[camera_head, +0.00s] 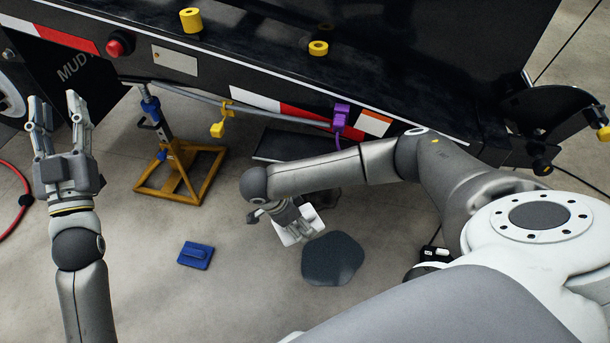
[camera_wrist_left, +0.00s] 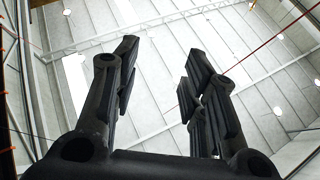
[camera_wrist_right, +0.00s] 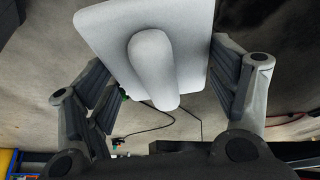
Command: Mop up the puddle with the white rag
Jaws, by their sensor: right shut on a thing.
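The dark puddle (camera_head: 332,260) lies on the concrete floor in the middle of the head view. The white rag (camera_head: 312,217), a flat white pad, is just up-left of it, with its lower edge near or over the puddle's edge. My right gripper (camera_head: 296,224) is shut on the white rag. In the right wrist view the rag (camera_wrist_right: 190,25) shows a rounded ridge between the fingers; I cannot tell whether it touches the floor. My left gripper (camera_head: 58,108) is open and empty at the left, fingers pointing up; its wrist view shows only the ceiling.
A blue pad (camera_head: 195,255) lies on the floor left of the puddle. A yellow jack stand (camera_head: 180,172) and the black trailer frame (camera_head: 400,100) stand beyond. A purple lock (camera_head: 341,117) hangs from the trailer. A red hose (camera_head: 18,178) is at far left. Floor below the puddle is clear.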

